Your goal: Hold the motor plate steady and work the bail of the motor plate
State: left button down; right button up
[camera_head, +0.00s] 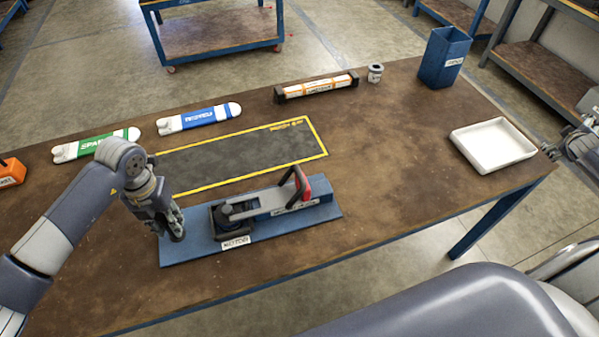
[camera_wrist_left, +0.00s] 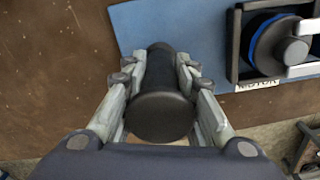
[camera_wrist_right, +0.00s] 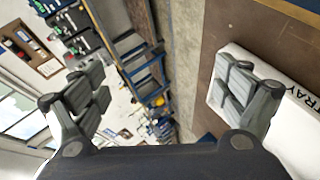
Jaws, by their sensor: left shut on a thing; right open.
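The motor plate (camera_head: 190,252) is a blue slab lying on the table, bearing a round dark motor (camera_head: 229,219) with a "MOTOR" label. The bail (camera_head: 262,202) is a grey lever running from the motor to a red and black handle (camera_head: 303,186) at the plate's right part. My left gripper (camera_head: 174,232) is shut on a black round-topped post (camera_wrist_left: 160,115) at the plate's left end; the plate (camera_wrist_left: 190,25) and motor (camera_wrist_left: 283,47) show beyond it in the left wrist view. My right gripper (camera_wrist_right: 165,92) is open and empty beside the tray, away from the plate.
A white tray (camera_head: 494,143) stands at the table's right end, a blue bin (camera_head: 444,58) behind it. An orange-labelled bar (camera_head: 316,88), small cup (camera_head: 375,73), blue and green spare arms (camera_head: 200,117) (camera_head: 95,146) lie at the back. A yellow-bordered mat (camera_head: 240,152) is empty.

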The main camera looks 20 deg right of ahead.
jog(key=w+a+f+n+t+y, duration=0.3)
jog(key=w+a+t, duration=0.4)
jog(key=w+a, duration=0.55)
jog(key=w+a+n+t+y, duration=0.1)
jog(key=w+a+n+y, duration=0.1)
jog(key=w+a+y, duration=0.5)
jog(key=w+a+n+t+y, duration=0.15)
jog(key=a+y, duration=0.25)
jog(key=a, duration=0.8)
jog(key=n+g+y, duration=0.9)
jog(key=g+y, duration=0.6)
send_near(300, 173)
jog(key=a, duration=1)
jog(key=shift+w, duration=0.15)
jog(key=c, duration=1.5)
